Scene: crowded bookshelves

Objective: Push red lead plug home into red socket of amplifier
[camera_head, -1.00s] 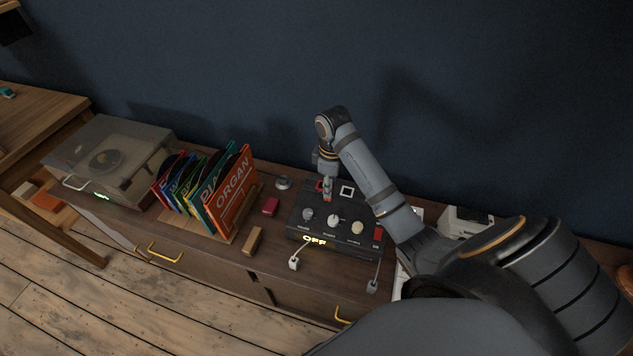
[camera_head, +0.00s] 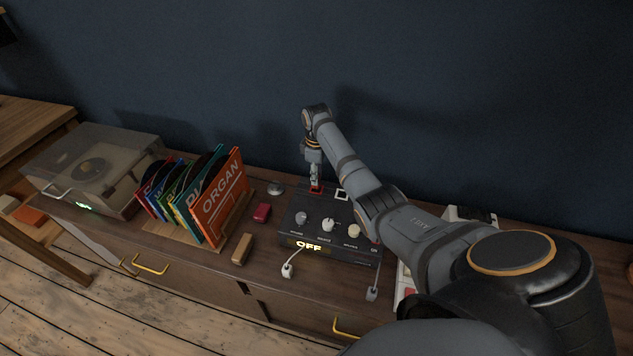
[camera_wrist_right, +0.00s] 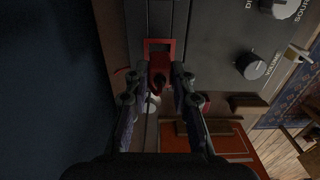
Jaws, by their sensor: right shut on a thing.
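The black amplifier (camera_head: 322,240) sits on the sideboard with its lit "OFF" sign facing front. Its red-framed socket (camera_wrist_right: 160,44) is at the top centre of the right wrist view. My right gripper (camera_wrist_right: 166,74) points down at the amplifier's back left and is shut on the red lead plug (camera_wrist_right: 158,78). The plug is between the fingertips, its front end overlapping the lower part of the red frame. I cannot tell how deep it sits. In the head view the right gripper (camera_head: 315,181) stands over the red socket (camera_head: 316,189). The left gripper is not in view.
A white-framed socket (camera_head: 342,195) lies just right of the red one. Knobs (camera_head: 328,224) stand in front. A record rack (camera_head: 190,228), a red block (camera_head: 262,212) and a wooden block (camera_head: 242,249) are to the left. The dark wall (camera_head: 230,70) is close behind.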

